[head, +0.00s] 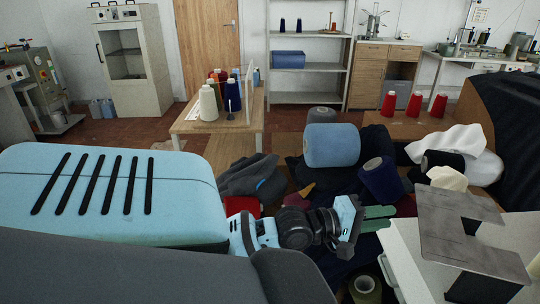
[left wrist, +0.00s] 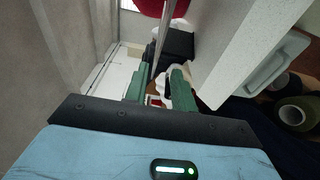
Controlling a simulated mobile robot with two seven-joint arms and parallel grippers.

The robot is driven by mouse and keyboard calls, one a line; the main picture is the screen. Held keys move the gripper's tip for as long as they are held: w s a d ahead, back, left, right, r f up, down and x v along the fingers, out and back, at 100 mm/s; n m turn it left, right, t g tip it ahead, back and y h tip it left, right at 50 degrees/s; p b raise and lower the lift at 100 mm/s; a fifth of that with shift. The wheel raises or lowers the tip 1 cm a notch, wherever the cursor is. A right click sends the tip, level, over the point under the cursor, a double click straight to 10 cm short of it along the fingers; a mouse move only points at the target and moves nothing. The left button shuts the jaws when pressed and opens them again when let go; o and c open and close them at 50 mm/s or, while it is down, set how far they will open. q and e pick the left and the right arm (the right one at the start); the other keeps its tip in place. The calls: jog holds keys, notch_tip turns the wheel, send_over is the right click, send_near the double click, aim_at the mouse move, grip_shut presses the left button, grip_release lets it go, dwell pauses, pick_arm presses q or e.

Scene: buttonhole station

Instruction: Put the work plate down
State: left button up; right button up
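A grey, mottled metal piece (head: 459,212) with a dark notch in its right side sits at the white station top at the right of the head view. I take it to be the work plate, but cannot be sure. My left gripper (head: 377,218) has green fingers pointing right, a short way left of this piece and close to the white top's edge. In the left wrist view the left gripper (left wrist: 160,88) shows a gap between its fingers. A thin grey strip runs up past the left finger; I cannot tell whether it touches. My right gripper is out of view.
The white station top (head: 402,252) lies right of my gripper. Dark cloth with a light-blue spool (head: 332,145) and a navy spool (head: 381,180) lies behind it. White cloth (head: 447,143) and red cones (head: 415,104) are farther back. A wooden table (head: 213,126) with thread cones stands beyond.

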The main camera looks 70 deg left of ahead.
pick_arm(q)
jog(key=s+d+f+m+g+y, duration=0.1)
jog(key=s+d+f+m+g, duration=0.25)
jog(key=s+f, duration=0.55)
jog(key=s+d+f+m+g, duration=0.25)
jog(key=s+f+m, duration=0.2)
jog(key=f, duration=0.85)
jog(key=s+d+f+m+g, duration=0.1)
jog(key=s+d+f+m, duration=0.2)
jog(key=s, duration=0.5)
jog(key=s+d+f+m+g, duration=0.2)
jog(key=s+d+f+m, duration=0.1)
jog(key=s, duration=0.5)
jog(key=s+d+f+m+g, duration=0.2)
jog(key=s+d+f, duration=0.3)
jog(key=s, duration=0.4)
jog(key=shift+m+y, duration=0.4)
jog(key=shift+m, duration=0.2)
jog(key=shift+o, duration=0.2)
jog(key=shift+f, duration=0.1)
